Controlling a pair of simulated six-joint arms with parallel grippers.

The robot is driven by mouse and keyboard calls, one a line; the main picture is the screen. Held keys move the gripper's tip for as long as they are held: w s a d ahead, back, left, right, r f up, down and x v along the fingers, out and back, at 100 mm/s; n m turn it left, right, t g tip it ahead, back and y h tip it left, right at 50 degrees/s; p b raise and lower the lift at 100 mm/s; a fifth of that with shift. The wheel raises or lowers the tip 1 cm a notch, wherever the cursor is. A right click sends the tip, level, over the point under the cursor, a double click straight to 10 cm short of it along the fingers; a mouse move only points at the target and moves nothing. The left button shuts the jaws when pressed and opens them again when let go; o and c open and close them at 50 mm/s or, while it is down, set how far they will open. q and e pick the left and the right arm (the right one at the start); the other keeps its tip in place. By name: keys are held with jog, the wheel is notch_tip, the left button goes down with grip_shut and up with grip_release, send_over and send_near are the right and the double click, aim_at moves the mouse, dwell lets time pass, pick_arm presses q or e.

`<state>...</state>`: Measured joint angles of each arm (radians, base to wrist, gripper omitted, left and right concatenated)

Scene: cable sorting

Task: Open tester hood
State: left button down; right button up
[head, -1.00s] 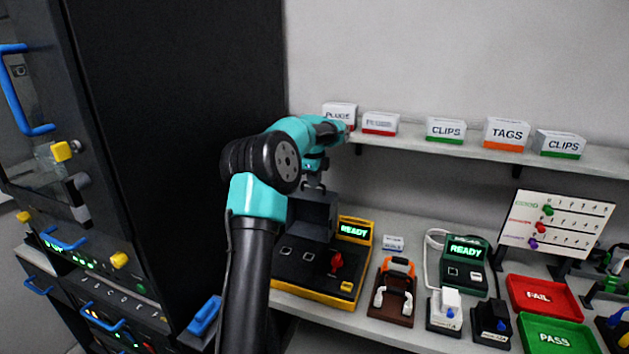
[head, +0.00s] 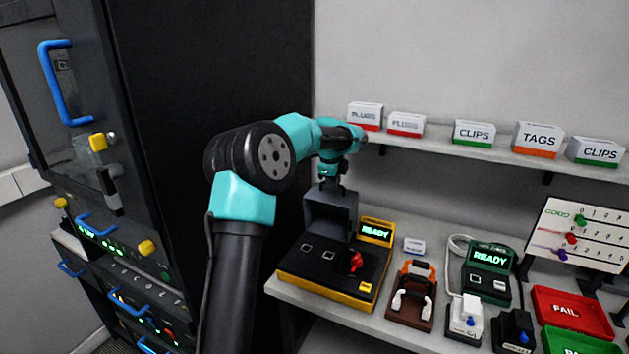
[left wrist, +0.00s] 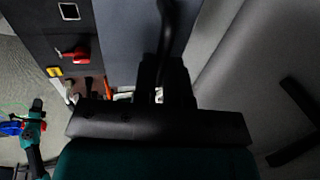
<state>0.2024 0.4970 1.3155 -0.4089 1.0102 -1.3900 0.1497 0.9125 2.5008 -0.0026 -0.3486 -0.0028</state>
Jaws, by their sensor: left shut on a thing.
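The tester (head: 330,280) is a black and yellow box on the bench with a lit READY screen (head: 375,232). Its dark grey hood (head: 332,216) stands raised at the back, so the deck with its two sockets and red lever (head: 355,262) is uncovered. In the left wrist view the gripper (left wrist: 167,75) is dark against the hood's grey panel. A small teal and black arm (left wrist: 37,135), seemingly my right one, shows there; its jaws are unclear.
Label boxes (head: 475,132) line a shelf above the hood. A brown tool holder (head: 412,297) and a green tester (head: 487,272) stand to the right, then a red FAIL tray (head: 570,312). A tall black cabinet (head: 215,60) stands close on the left.

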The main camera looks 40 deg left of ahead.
pick_arm(q)
jog(key=c, duration=1.2)
grip_release()
jog(key=shift+o, duration=0.2)
jog(key=v, duration=1.7)
jog(key=shift+s+r, duration=0.15)
jog(key=shift+s, duration=0.05)
